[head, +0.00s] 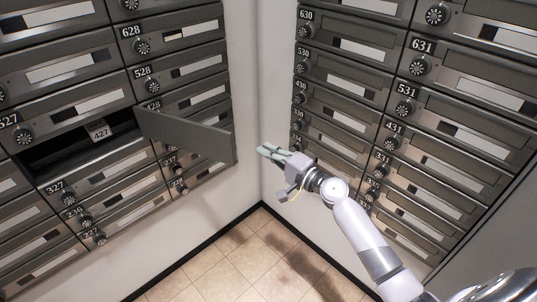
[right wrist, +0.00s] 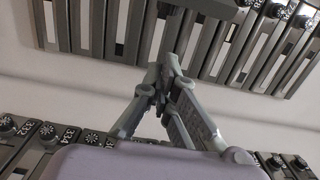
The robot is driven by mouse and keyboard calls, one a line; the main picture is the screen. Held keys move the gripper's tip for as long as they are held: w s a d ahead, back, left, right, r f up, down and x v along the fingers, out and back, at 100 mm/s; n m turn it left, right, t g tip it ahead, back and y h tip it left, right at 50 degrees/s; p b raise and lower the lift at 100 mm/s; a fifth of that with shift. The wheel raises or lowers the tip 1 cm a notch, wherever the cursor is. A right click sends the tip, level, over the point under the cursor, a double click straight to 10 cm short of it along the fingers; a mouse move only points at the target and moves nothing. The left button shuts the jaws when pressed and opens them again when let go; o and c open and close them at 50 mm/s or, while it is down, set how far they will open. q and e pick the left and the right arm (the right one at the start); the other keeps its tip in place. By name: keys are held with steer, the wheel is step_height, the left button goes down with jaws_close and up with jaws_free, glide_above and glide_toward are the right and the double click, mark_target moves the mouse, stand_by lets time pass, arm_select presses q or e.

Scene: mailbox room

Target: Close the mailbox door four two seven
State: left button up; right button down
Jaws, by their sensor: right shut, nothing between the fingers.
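The door of mailbox 427 (head: 190,135) stands swung open in the head view, sticking out to the right from the left bank of mailboxes. My left gripper is not in view.
The right bank of mailboxes (head: 437,88) stands close behind and beside my right arm. A white wall corner (head: 262,90) lies between the banks. The tiled floor (head: 245,262) below is clear. Neighbouring doors such as 528 (head: 172,75) are shut.

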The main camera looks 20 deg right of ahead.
steer(key=x, duration=0.7)
steer(key=s+a+p, duration=0.2)
steer(key=shift+s+a+f+p, duration=0.15)
steer(key=shift+s+a+p, duration=0.2)
steer(key=shift+p, duration=0.05)
